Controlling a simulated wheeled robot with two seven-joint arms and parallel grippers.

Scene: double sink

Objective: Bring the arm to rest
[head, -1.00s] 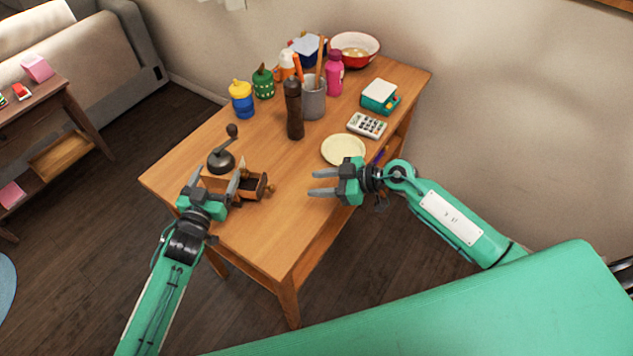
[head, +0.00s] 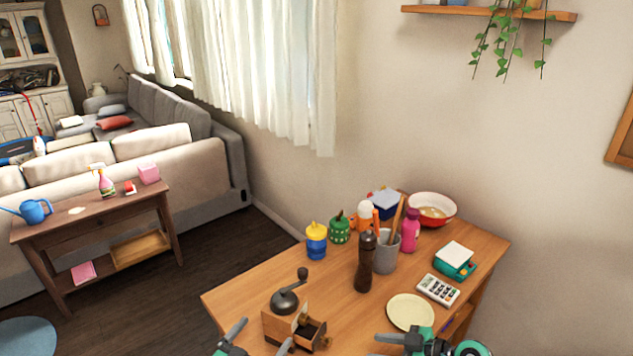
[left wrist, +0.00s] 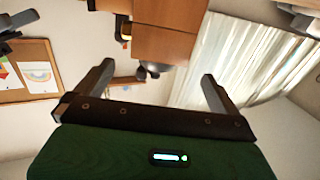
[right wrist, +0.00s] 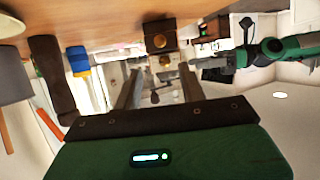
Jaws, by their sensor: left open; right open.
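My left gripper (head: 272,325) is at the bottom edge of the head view, in front of a wooden coffee grinder (head: 277,325) with a dark crank. Its jaws are open with nothing held between them; they also show in the left wrist view (left wrist: 158,70). I cannot tell from the head view whether a finger touches the grinder. My right gripper (head: 378,345) is open and empty by the table's front edge, below the cream plate (head: 410,312). Its spread fingers show in the right wrist view (right wrist: 161,70). Most of both arms is cut off below the head view.
The wooden table (head: 240,293) also holds a dark pepper mill (head: 366,265), a grey utensil holder (head: 386,254), a calculator (head: 438,290), a pink bottle (head: 411,231) and a red-rimmed bowl (head: 432,209). A side table (head: 95,216) and sofa stand at left. A wall is behind.

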